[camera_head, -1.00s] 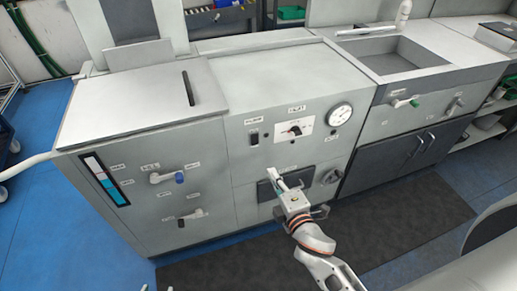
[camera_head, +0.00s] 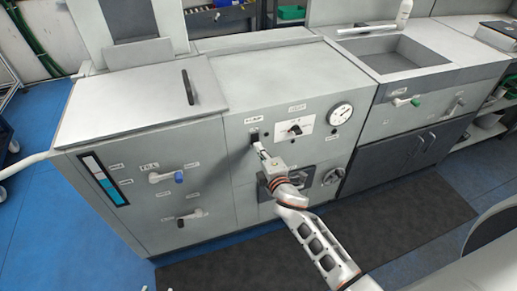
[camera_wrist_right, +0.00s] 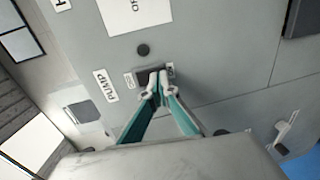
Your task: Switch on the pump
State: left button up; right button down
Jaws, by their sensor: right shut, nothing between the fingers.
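The pump switch (camera_head: 254,138) is a small dark rocker on the grey front panel, under a label. In the right wrist view the dark switch (camera_wrist_right: 146,74) sits beside the PUMP label (camera_wrist_right: 105,86), with a small label on either side. My right gripper (camera_head: 259,149) is shut and empty, its fingertips at the lower part of the switch. In the right wrist view the fingertips (camera_wrist_right: 158,84) overlap the switch and cover part of it. I cannot tell whether they touch it, or which way the rocker is set. My left gripper is not in view.
A selector knob (camera_head: 294,130) and a round gauge (camera_head: 340,115) are to the right on the same panel. Valve handles with a blue end (camera_head: 178,177) and a green end (camera_head: 414,102) stick out. A dark mat (camera_head: 390,220) lies on the floor in front.

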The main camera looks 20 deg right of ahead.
jog(key=shift+w, duration=0.25)
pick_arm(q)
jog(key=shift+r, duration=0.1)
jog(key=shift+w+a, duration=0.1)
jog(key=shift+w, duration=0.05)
pick_arm(e)
jog(key=shift+w+f, duration=0.25)
jog(key=shift+w, duration=0.15)
